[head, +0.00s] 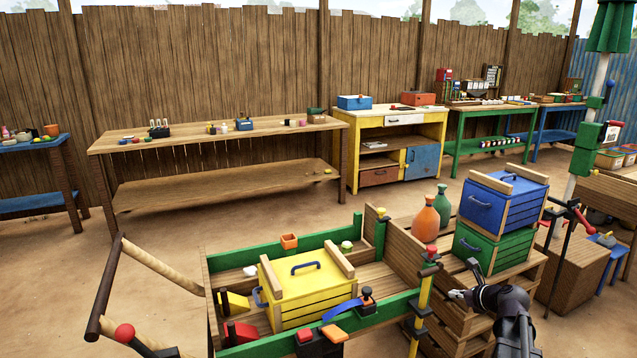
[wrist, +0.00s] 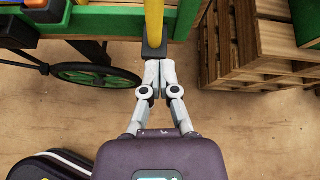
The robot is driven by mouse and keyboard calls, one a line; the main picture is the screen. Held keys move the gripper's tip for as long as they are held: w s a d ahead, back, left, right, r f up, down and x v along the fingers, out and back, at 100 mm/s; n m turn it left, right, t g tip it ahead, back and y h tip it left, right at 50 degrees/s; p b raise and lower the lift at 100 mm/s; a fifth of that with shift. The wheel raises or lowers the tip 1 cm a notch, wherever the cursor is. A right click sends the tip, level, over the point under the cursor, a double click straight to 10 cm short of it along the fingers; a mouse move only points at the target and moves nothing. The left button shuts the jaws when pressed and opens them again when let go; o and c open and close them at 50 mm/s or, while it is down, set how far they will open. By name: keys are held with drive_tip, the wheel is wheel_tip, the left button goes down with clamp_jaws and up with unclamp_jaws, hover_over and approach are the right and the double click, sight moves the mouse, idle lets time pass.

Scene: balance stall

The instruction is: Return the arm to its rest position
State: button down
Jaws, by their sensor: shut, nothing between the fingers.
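My gripper (wrist: 149,79) is in the wrist view with its fingertips together and nothing between them. It points at the foot of a yellow post with a dark base block. I cannot tell whether the tips touch the block. In the head view my gripper (head: 460,293) is at the lower right, in front of the wooden pallets and to the right of the yellow post (head: 425,291). My dark arm hangs below it at the bottom edge.
A cart with green rails (head: 285,241) holds a yellow crate (head: 305,290). Blue (head: 500,208) and green (head: 490,246) crates and two bottles stand on pallets (wrist: 259,50) at the right. A spoked wheel (wrist: 95,78) shows below the cart. Bare ground lies behind the cart.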

drive_tip(key=s+a+f+n+g+h, duration=0.1)
drive_tip(key=s+a+f+n+g, duration=0.25)
drive_tip(key=s+a+n, duration=0.45)
drive_tip(key=s+a+f+n+g+h, duration=0.2)
drive_tip(key=s+a+n+g, duration=0.15)
drive_tip(key=a+n, duration=0.7)
drive_tip(key=s+a+f+n+g+h, duration=0.1)
drive_tip(key=s+a+f+n+g, duration=0.25)
drive_tip(key=s+a+n, duration=0.6)
drive_tip(key=w+d+r+n+p, duration=0.1)
drive_tip(key=w+r+p, duration=0.1)
drive_tip(key=r+p, duration=1)
drive_tip(key=w+d+r+n+p, duration=0.1)
drive_tip(key=w+r+p, duration=0.1)
drive_tip(key=r+p, duration=1)
drive_tip(key=shift+d+r+n, duration=0.2)
drive_tip(key=shift+r+n, duration=0.1)
drive_tip(key=shift+r, duration=0.15)
